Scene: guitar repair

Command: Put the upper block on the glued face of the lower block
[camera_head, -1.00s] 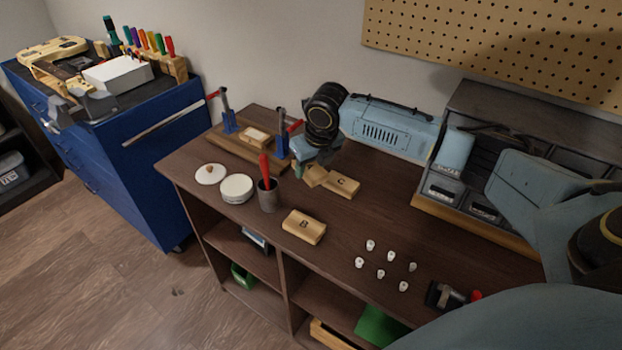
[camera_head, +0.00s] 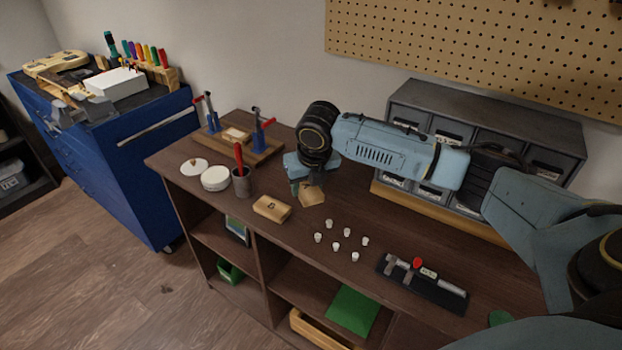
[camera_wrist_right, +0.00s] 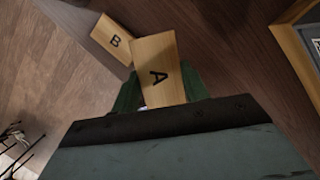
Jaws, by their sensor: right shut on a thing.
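My right gripper (camera_head: 306,186) is shut on a wooden block marked A (camera_head: 312,197), held over the bench. In the right wrist view block A (camera_wrist_right: 154,65) sits between the green fingers (camera_wrist_right: 160,88), its letter facing the camera. A light wooden block (camera_head: 235,134) lies on the wooden clamp fixture (camera_head: 262,155) at the back left, between two red-handled clamps; I cannot make out glue on it. Block B (camera_head: 272,208) lies on the bench, left of block A; it also shows in the wrist view (camera_wrist_right: 113,39). Block C is not visible now. My left gripper is not in view.
A cup with a red-handled tool (camera_head: 241,180), a white round container (camera_head: 215,178) and a lid (camera_head: 193,168) stand left of the gripper. Several white knobs (camera_head: 336,246) and a black tool tray (camera_head: 422,284) lie right of block B. Grey drawers (camera_head: 480,120) stand behind.

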